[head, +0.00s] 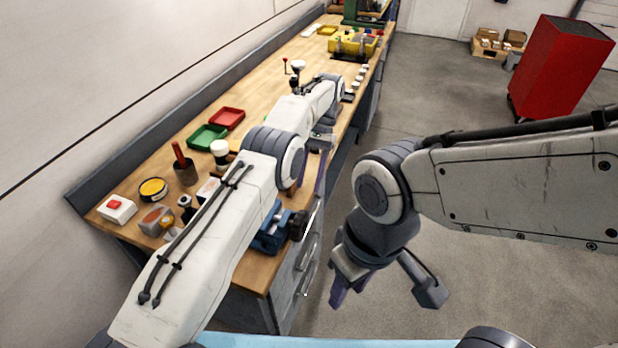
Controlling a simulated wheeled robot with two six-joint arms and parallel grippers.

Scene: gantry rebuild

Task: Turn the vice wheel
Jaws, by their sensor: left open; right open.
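The blue vice (268,237) sits at the near right edge of the wooden workbench, partly hidden behind my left arm. Its dark wheel (297,226) faces the aisle at the bench edge. My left gripper (318,192) hangs fingers down just beyond the bench edge, a little above and right of the wheel in the picture. It is partly hidden by my own arm, and I see no contact with the wheel. My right gripper (386,291) is open and empty over the floor, to the right of the bench, with its fingers wide apart.
On the bench (252,275) stand a red-button box (116,209), a yellow-topped tin (153,189), a green tray (207,138) and a red tray (227,118). A red cabinet (560,70) stands far right. The aisle floor is clear.

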